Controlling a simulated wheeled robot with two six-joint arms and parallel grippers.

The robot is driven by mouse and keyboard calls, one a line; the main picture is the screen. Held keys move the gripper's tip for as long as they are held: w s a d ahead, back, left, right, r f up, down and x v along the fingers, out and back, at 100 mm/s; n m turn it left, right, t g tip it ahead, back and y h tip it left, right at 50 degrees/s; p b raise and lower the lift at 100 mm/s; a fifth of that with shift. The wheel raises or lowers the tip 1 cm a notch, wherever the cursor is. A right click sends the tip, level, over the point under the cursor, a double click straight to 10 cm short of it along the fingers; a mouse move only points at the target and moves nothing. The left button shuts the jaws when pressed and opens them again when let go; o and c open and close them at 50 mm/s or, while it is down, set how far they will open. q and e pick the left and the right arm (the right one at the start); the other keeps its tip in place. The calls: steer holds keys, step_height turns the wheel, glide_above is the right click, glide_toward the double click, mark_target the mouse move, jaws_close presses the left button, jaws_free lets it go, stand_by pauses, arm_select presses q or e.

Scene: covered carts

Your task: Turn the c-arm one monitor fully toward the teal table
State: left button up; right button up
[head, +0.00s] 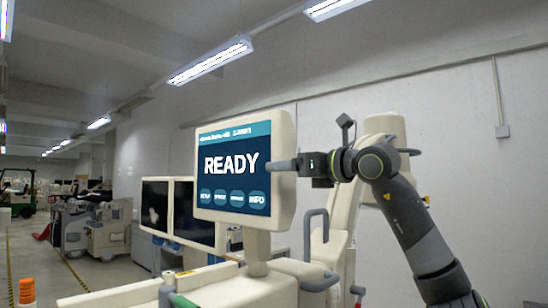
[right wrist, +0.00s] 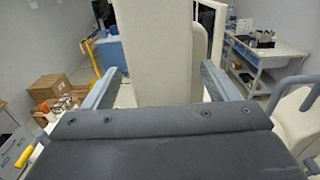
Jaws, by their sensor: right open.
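The c-arm monitor (head: 282,205) is a beige-framed screen reading "READY". It stands on a beige post, its screen facing me and slightly left. My right gripper (head: 272,165) comes from the right and reaches the monitor's right edge at mid height. In the right wrist view my gripper (right wrist: 161,70) is open, its two grey-blue fingers spread either side of a beige upright panel, seemingly the monitor's edge (right wrist: 166,45). I cannot tell whether either finger touches it. My left gripper is out of view. I cannot pick out a teal table for certain.
Two dark screens (head: 193,222) stand behind the monitor on the left. A beige cart with a grey handle (head: 316,232) is right of its post. The right wrist view shows cardboard boxes (right wrist: 55,90) at left and a white bench (right wrist: 262,62) at right.

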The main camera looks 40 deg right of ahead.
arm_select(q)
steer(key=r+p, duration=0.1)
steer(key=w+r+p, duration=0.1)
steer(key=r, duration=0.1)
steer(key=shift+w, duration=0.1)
arm_select(e)
steer(key=w, duration=0.4)
steer(key=shift+w+a, duration=0.2)
steer(key=shift+w, duration=0.15)
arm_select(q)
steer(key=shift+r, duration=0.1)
arm_select(e)
steer(key=shift+r, duration=0.1)
steer(key=shift+c, duration=0.2)
